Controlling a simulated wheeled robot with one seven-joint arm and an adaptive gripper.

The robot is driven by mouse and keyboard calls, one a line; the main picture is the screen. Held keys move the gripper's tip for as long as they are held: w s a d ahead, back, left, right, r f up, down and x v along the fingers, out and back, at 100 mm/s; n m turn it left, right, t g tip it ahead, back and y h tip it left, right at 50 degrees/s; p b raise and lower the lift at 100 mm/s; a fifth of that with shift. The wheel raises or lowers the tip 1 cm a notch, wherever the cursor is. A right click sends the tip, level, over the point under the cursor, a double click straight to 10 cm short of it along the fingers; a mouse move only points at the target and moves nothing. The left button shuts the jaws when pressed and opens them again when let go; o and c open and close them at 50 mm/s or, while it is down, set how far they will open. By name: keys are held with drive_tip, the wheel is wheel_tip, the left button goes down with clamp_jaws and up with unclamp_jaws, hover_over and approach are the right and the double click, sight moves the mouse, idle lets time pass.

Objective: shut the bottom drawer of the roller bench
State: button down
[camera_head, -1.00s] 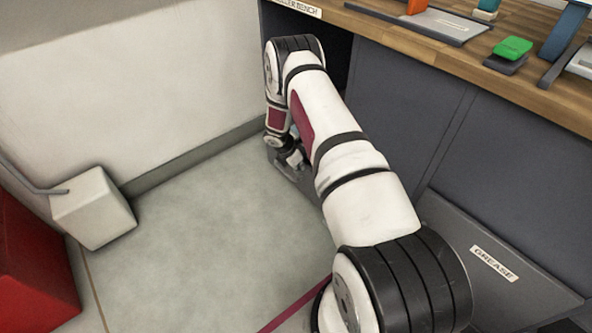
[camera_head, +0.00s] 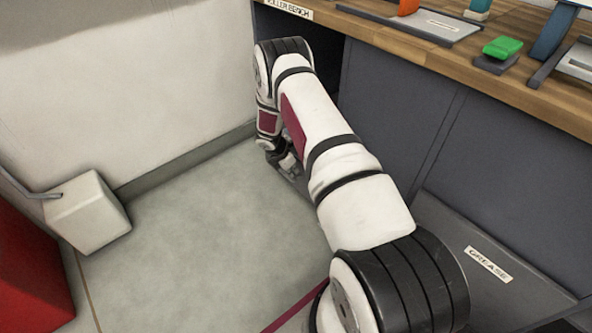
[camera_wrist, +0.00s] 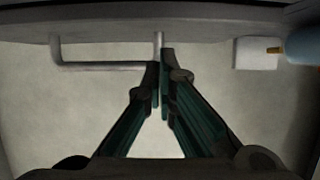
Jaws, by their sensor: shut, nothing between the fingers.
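The roller bench (camera_head: 392,100) has a grey front and a wooden top, with a dark opening under its name label. My arm crosses the front of the bench, and my gripper (camera_head: 285,168) is low by the floor at its left end, partly hidden by the arm. In the wrist view my gripper (camera_wrist: 159,75) is shut and empty. Its fingertips are near the right end of a grey bar handle (camera_wrist: 100,65) under a grey panel edge (camera_wrist: 200,27), likely the drawer. Whether they touch is unclear. How far the bottom drawer stands open is hidden.
A grey panel labelled GREASE (camera_head: 470,240) lies low at the right. A pale block (camera_head: 87,214) with a grey rod and a red object (camera_head: 30,270) stand at the left. The floor (camera_head: 200,240) between is clear. Trays and a green block (camera_head: 503,47) are on the benchtop.

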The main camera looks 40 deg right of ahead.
drive_tip(key=s+a+r+m+p, duration=0.1)
drive_tip(key=a+r+m+p, duration=0.2)
drive_tip(key=r, duration=1.2)
drive_tip(key=s+a+r+m+p, duration=0.15)
drive_tip(key=a+r, duration=0.35)
drive_tip(key=r, duration=1)
drive_tip(key=s+a+r+m, duration=0.3)
drive_tip(key=s+r, duration=0.2)
drive_tip(key=r, duration=0.3)
drive_tip(key=s+a+r+m, duration=0.3)
drive_tip(key=s+r, duration=0.2)
drive_tip(key=r, duration=0.3)
drive_tip(key=s+a+r+m+y, duration=0.1)
drive_tip(key=s+a+r+m, duration=0.2)
drive_tip(key=s, duration=0.4)
drive_tip(key=s+a+r+m+y, duration=0.1)
drive_tip(key=s+a+r, duration=0.35)
drive_tip(key=s, duration=0.25)
drive_tip(key=s+a+m+y, duration=0.1)
drive_tip(key=s+a+m, duration=0.15)
drive_tip(key=s, duration=0.65)
drive_tip(key=s+a+m+y, duration=0.15)
drive_tip(key=s+a, duration=0.25)
drive_tip(key=s, duration=0.4)
wheel_tip(320, 180, up, 32)
drive_tip(key=t+p, duration=0.4)
drive_tip(key=p, duration=2.5)
drive_tip(key=shift+d+r+p, duration=0.15)
drive_tip(key=shift+d+p, duration=0.1)
drive_tip(key=shift+p, duration=0.1)
